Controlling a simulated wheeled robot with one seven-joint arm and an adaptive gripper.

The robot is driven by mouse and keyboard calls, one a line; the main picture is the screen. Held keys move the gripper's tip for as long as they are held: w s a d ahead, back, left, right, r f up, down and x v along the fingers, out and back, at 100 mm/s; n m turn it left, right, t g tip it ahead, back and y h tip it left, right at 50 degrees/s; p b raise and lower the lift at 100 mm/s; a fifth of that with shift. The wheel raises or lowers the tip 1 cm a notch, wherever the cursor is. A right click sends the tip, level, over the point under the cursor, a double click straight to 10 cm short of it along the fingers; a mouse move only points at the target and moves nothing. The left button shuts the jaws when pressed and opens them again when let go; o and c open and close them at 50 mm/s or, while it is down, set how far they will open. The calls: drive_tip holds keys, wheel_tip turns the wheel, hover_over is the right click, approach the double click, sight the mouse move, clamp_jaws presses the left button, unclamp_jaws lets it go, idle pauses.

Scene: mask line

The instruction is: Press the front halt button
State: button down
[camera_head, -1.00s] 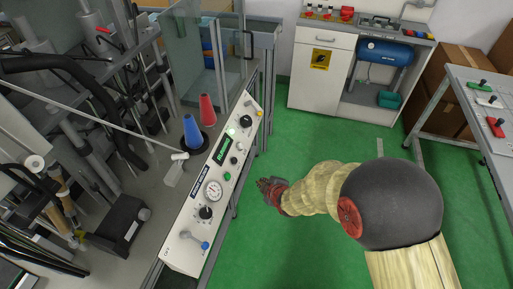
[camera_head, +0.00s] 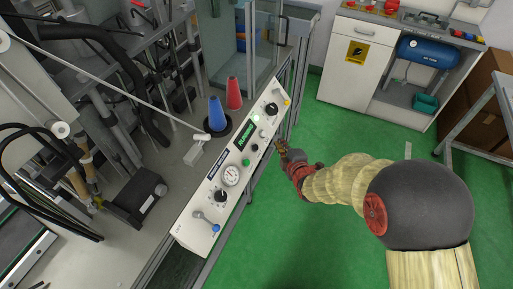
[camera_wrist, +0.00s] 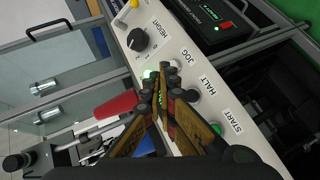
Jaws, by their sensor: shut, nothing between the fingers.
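The white control panel (camera_head: 205,205) slants across the middle of the head view. In the wrist view its labels read HEIGHT, JOG, HALT and START. A dark round button (camera_wrist: 191,95) sits by the HALT label, partly behind my fingers; a small dark button (camera_head: 254,147) in the head view appears to be the same one. My gripper (camera_head: 281,147) is just right of the panel's edge in the head view. In the wrist view, my gripper (camera_wrist: 165,75) is shut and empty, its tips over the button row near JOG and HALT. Contact cannot be told.
A black HEIGHT knob (camera_wrist: 138,39) and a lit green lamp (camera_wrist: 149,75) are near my tips. A dark unit (camera_wrist: 195,15) with a red button lies beyond the panel. Red and blue cones (camera_head: 215,115) stand behind it. Green floor (camera_head: 330,230) is open at right.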

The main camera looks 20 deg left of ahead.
sight(255, 147)
drive_tip(key=a+f+b, duration=0.4)
drive_tip(key=a+f, duration=0.1)
drive_tip(key=a, duration=0.1)
drive_tip(key=shift+w, duration=0.25)
drive_tip(key=shift+a+f, duration=0.15)
drive_tip(key=shift+f, duration=0.05)
idle(1.2)
drive_tip(key=shift+a+f+b, duration=0.2)
drive_tip(key=shift+a+b, duration=0.05)
drive_tip(key=shift+b, duration=0.3)
drive_tip(key=shift+a+f+b, duration=0.25)
drive_tip(key=shift+a+b, duration=0.05)
drive_tip(key=shift+b, duration=0.05)
idle(0.5)
drive_tip(key=shift+d+r, duration=0.1)
drive_tip(key=shift+r, duration=0.05)
drive_tip(key=shift+d+r+p, duration=0.35)
drive_tip(key=shift+d+r, duration=0.05)
drive_tip(key=shift+d, duration=0.1)
idle(0.4)
